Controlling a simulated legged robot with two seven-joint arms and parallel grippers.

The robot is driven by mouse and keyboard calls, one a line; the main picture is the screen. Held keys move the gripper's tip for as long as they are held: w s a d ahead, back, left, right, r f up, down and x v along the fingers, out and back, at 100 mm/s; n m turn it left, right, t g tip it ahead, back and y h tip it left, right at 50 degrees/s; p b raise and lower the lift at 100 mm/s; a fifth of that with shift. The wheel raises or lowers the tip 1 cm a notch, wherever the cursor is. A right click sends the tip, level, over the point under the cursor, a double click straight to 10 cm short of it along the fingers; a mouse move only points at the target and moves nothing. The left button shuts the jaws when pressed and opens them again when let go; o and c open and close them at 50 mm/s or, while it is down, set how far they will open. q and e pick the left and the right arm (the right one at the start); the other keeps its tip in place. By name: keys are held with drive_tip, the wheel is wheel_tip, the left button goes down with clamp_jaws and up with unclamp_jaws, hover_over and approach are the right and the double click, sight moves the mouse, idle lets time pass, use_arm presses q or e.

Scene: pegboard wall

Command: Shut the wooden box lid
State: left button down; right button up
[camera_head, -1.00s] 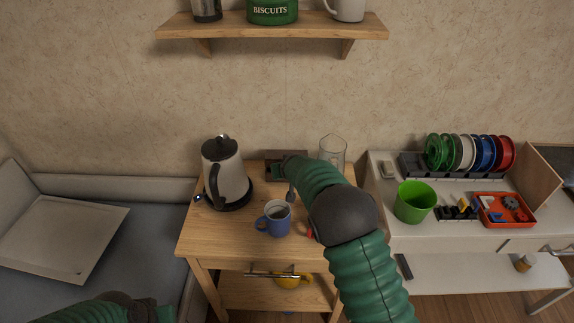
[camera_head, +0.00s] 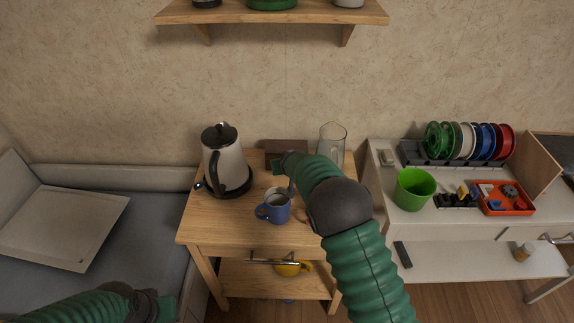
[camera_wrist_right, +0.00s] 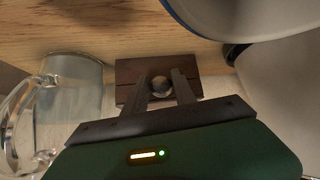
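The dark brown wooden box (camera_head: 287,146) sits at the back of the wooden cart, against the wall. My right gripper (camera_head: 280,165) is just in front of it and hides its lower part. In the right wrist view, a dark brown panel of the box (camera_wrist_right: 130,72) lies beyond the fingers of the right gripper (camera_wrist_right: 160,78). The fingers are apart, with a round greyish thing (camera_wrist_right: 161,84) seen between them; I cannot tell what it is or whether they touch it. The lid's angle is unclear. My left gripper (camera_head: 160,305) is at the lower left, away from the cart.
A kettle (camera_head: 224,165) stands left on the cart (camera_head: 215,222), with a blue mug (camera_head: 275,210) in front. A glass jug (camera_head: 332,142) stands right of the box. A white side table (camera_head: 385,215) holds a green cup (camera_head: 413,190), a plate rack and a red tray (camera_head: 505,207).

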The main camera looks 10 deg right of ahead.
drive_tip(key=shift+o, duration=0.8)
drive_tip(key=shift+a+f, duration=0.15)
drive_tip(key=shift+f, duration=0.15)
drive_tip(key=shift+r, duration=0.2)
drive_tip(key=p+v, duration=0.2)
drive_tip(key=v, duration=1.4)
drive_tip(key=shift+s, duration=0.2)
drive_tip(key=shift+r, duration=0.1)
